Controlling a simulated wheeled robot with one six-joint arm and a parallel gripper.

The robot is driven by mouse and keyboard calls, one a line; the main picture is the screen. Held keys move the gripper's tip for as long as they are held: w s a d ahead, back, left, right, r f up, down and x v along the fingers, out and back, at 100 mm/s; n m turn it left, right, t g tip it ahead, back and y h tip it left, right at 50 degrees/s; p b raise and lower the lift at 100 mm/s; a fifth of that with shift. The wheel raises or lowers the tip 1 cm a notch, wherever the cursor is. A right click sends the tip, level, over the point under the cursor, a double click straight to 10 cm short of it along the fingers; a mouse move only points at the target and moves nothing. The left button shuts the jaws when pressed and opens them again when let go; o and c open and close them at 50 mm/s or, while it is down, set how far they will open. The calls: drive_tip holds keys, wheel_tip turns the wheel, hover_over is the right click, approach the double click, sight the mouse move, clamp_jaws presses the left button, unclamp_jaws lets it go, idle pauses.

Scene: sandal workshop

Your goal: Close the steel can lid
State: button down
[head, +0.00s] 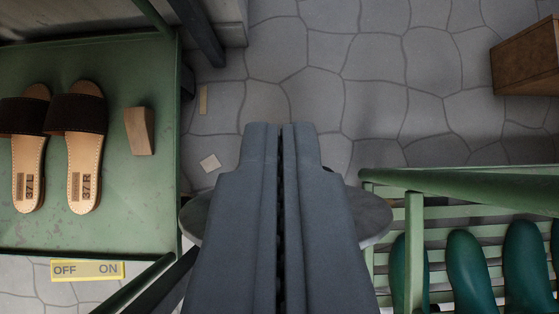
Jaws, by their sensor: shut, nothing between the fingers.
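My gripper (282,130) points away from me up the middle of the view. Its two dark grey fingers are shut, with only a thin dark seam between them and nothing held. A round, flat grey disc (372,214) lies below the gripper, its edges showing on both sides. The gripper hides its middle, and I cannot tell whether it is the steel can lid. No can body or hinge is visible.
A green table (110,220) at left holds a pair of sandals (78,150) and a wooden block (140,131). A yellow OFF/ON label (87,270) is below. A green rack (408,240) with green shoe lasts (470,270) stands right. A wooden box (525,58) is far right. Stone floor (350,60) ahead is mostly clear.

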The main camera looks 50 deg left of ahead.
drive_tip(key=shift+w+a+f, duration=0.1)
drive_tip(key=shift+f, duration=1.6)
drive_tip(key=shift+w+a+f, duration=0.1)
drive_tip(key=shift+f, duration=1.55)
drive_tip(key=shift+d, duration=0.15)
